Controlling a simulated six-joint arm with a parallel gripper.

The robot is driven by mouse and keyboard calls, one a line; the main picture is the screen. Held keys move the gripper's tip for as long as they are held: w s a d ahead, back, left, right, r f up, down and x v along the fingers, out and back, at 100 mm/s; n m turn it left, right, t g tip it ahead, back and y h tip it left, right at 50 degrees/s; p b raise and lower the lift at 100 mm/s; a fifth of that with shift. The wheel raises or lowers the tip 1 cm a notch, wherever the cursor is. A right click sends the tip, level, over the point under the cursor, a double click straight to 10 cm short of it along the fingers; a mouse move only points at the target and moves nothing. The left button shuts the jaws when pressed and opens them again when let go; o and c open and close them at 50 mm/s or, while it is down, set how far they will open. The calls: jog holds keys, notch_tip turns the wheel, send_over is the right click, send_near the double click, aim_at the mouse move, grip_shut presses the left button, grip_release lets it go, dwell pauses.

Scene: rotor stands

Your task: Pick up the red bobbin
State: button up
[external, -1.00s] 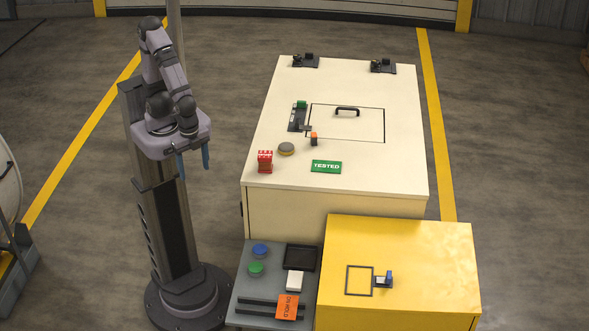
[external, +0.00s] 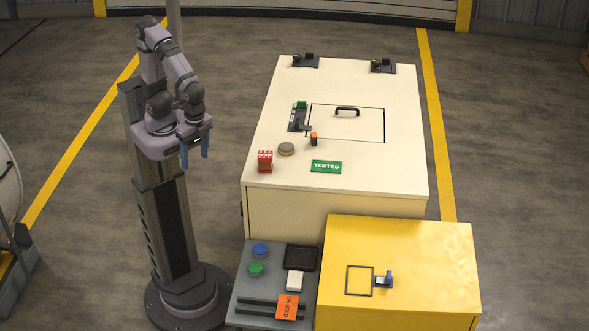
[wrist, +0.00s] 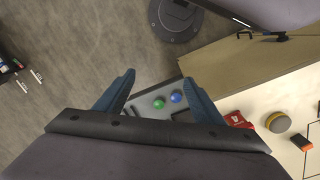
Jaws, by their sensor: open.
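My gripper (external: 195,160) is open and empty, raised beside my column to the left of the cream cabinet. Its two blue fingers are spread in the wrist view (wrist: 159,78). I cannot make out a red bobbin for certain. The red thing in view is a blocky piece (external: 265,161) with a pale pattern on top, at the cabinet's near left corner; it also shows in the wrist view (wrist: 237,119). A blue round piece (external: 260,250) and a green round piece (external: 256,269) sit on the grey side table, well below my gripper.
The cream cabinet (external: 380,172) bears a grey-yellow round button (external: 286,148), an orange piece (external: 314,138), a green TESTED plate (external: 326,167) and a handled hatch (external: 347,111). The grey table (external: 240,290) holds a black tray (external: 300,257), a white block (external: 294,281) and an orange card (external: 288,307). A yellow cabinet (external: 430,270) stands right.

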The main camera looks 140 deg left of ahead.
jog(key=a+n+h, duration=0.1)
jog(key=n, duration=0.2)
jog(key=n+t+h+b, duration=0.2)
jog(key=n+t+h, duration=0.7)
jog(key=n, duration=1.3)
send_over(265, 166)
jog(key=s+a, duration=0.3)
jog(key=s, duration=0.2)
jog(key=t+y, duration=0.2)
jog(key=f, duration=0.7)
jog(key=shift+w+a+f, duration=0.2)
jog(key=shift+w+a, duration=0.05)
jog(key=shift+w, duration=0.05)
jog(key=shift+f, duration=0.35)
jog(key=shift+p+x, duration=1.25)
jog(key=shift+x, duration=0.4)
jog(key=p+x, duration=0.2)
jog(key=x, duration=0.1)
jog(key=shift+r, duration=0.1)
jog(key=shift+w+d+f, duration=0.25)
jog(key=shift+w+f, duration=0.1)
